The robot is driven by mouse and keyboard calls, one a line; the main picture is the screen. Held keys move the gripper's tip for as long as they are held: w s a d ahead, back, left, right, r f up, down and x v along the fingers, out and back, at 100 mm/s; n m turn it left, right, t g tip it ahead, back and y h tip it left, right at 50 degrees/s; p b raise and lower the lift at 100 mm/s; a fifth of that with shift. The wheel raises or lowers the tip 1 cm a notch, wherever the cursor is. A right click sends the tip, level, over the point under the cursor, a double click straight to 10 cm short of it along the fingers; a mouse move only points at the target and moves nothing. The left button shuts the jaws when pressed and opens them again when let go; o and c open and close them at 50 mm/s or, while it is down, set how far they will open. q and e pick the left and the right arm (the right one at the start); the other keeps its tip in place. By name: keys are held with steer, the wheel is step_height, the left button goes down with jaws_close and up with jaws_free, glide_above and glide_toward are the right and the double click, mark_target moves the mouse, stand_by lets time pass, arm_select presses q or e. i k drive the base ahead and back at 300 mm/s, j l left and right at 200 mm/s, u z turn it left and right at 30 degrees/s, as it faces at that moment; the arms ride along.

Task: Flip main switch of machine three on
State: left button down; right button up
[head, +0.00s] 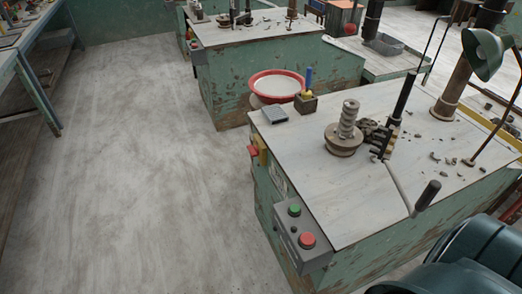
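A green workbench machine (330,258) with a pale worn top fills the right half of the head view. A grey control box (290,235) on its near left corner carries a green button (294,210) and a red button (307,241). Farther along the same side is a small red and yellow fitting (258,150), which may be a switch; its position cannot be told. A similar green machine (230,85) stands behind, with a small red and green control at its left end. No machine number is readable. Neither of my grippers is in view.
A red-rimmed basin (277,86) stands between the machines. A spindle (346,130), a black-handled lever (427,195), clay scraps and a green lamp (483,52) are on the near machine. A bench (38,85) stands at left. The grey floor (130,170) between is clear.

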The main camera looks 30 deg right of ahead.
mark_target(253, 151)
steer(key=i+j+z, duration=0.1)
steer(key=z, duration=0.25)
steer(key=i+j+z, duration=0.15)
steer(key=z, duration=0.2)
steer(key=i+j+z, duration=0.1)
steer(key=z, duration=0.25)
steer(key=i+j+z, duration=0.1)
steer(key=j, duration=0.3)
steer(key=i+j+z, duration=0.1)
steer(key=j, duration=0.35)
steer(key=i+j+z, duration=0.15)
steer(key=j, duration=0.3)
steer(key=i+j+z, duration=0.1)
steer(key=j, duration=0.35)
steer(key=i+j+z, duration=0.1)
steer(key=j, duration=0.35)
steer(key=i+j, duration=0.1)
steer(key=j, duration=0.3)
steer(key=i+j, duration=0.1)
steer(key=j, duration=0.3)
steer(key=i+j, duration=0.1)
steer(key=j, duration=0.25)
